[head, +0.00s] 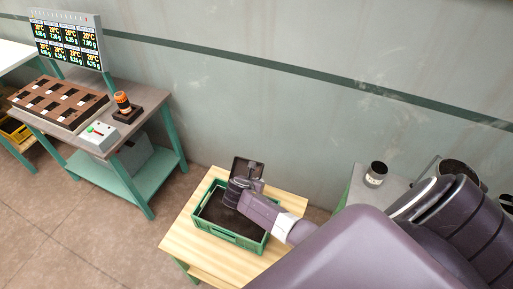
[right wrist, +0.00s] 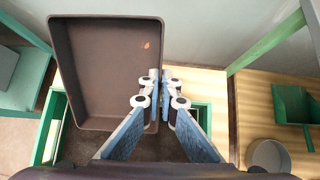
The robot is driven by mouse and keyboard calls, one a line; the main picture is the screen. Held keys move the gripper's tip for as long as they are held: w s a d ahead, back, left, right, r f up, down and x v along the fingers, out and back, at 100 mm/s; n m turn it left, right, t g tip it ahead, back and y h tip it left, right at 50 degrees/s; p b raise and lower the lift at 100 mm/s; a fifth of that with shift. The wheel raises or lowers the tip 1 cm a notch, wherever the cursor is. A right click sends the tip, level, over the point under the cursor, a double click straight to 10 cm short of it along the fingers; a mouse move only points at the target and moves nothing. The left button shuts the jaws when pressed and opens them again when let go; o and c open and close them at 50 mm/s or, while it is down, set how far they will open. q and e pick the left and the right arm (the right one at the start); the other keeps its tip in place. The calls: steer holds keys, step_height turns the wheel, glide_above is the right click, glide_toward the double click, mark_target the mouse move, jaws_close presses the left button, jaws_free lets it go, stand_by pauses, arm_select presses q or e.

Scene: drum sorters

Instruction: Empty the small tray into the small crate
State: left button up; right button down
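The small tray (head: 239,166) is dark and stands steeply tilted over the back of the green small crate (head: 232,238). In the right wrist view the tray (right wrist: 105,65) shows a bare brown inside with one small orange fleck (right wrist: 146,45) on it. My right gripper (right wrist: 160,78) is shut on the tray's side wall. In the head view this gripper (head: 256,185) is above the crate, partly hiding it. The crate's inside looks dark brown; I cannot tell what lies in it. My left gripper is in neither view.
The crate stands on a light wooden table (head: 180,245). A wall (head: 290,120) rises behind. At the left is a bench with a brown slotted block (head: 60,103), a display (head: 68,38) and an orange-topped item (head: 123,102). A metal cup (head: 376,174) stands at the right.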

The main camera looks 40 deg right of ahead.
steer(key=shift+w+d+f+y, duration=0.1)
steer(key=shift+w+d+y, duration=0.15)
steer(key=shift+d+y, duration=0.1)
steer(key=w+d+f+g+y+b, duration=0.2)
steer(key=w+d+g+y+b, duration=0.4)
steer(key=b, duration=0.5)
steer(key=shift+t+y, duration=0.25)
steer(key=shift+t, duration=0.45)
steer(key=r+p, duration=0.1)
steer(key=s+r+p, duration=0.1)
steer(key=r+p, duration=0.2)
steer(key=shift+s+d, duration=0.2)
steer(key=shift+s, duration=0.2)
